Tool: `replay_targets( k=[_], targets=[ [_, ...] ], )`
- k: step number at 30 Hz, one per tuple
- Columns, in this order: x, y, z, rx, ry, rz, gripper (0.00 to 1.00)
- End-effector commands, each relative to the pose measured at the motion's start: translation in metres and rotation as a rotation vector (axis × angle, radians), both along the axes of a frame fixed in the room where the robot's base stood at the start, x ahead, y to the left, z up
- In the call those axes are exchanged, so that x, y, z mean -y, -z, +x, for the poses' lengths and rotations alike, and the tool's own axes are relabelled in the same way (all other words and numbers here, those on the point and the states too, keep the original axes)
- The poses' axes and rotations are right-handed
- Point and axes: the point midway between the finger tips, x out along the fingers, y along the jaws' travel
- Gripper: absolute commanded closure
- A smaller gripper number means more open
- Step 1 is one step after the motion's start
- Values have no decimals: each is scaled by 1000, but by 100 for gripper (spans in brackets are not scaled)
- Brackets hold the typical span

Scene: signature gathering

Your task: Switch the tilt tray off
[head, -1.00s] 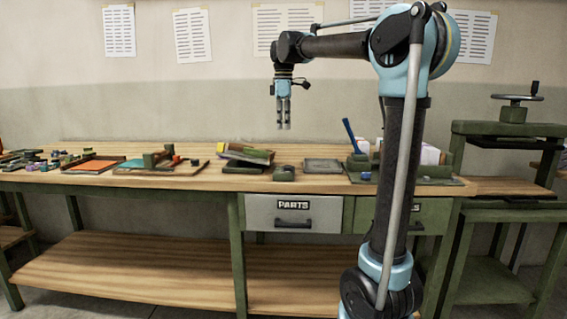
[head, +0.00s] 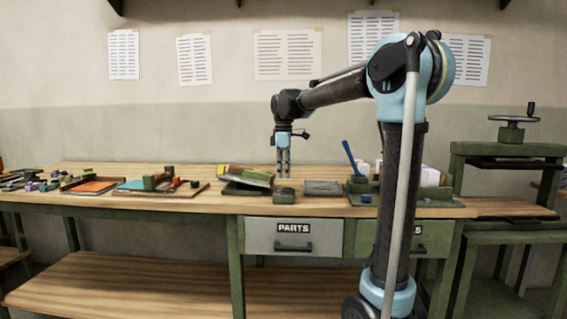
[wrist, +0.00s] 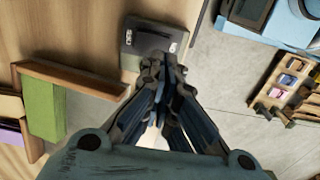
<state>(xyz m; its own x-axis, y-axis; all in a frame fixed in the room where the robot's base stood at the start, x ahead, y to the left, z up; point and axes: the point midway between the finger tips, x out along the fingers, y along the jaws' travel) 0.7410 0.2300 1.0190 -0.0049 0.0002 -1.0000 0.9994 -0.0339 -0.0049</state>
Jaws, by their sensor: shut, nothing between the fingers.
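A small dark switch box (head: 284,195) sits just right of the tray. My gripper (head: 283,175) is shut and empty, pointing down just above the box. Its fingertips (wrist: 164,70) overlap the box's near edge in the wrist view; contact cannot be told.
Boards and small blocks (head: 155,185) lie to the left. The bench front edge and parts drawer (head: 292,238) are below.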

Motion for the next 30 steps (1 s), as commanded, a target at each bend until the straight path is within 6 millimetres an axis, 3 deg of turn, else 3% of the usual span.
replay_targets(
  k=[3,9,24,30],
  targets=[
    [0,19,0,0,0,0,100],
    [0,37,0,0,0,0,100],
    [1,42,0,1,1,0,100],
    [15,45,3,23,21,0,100]
  ],
)
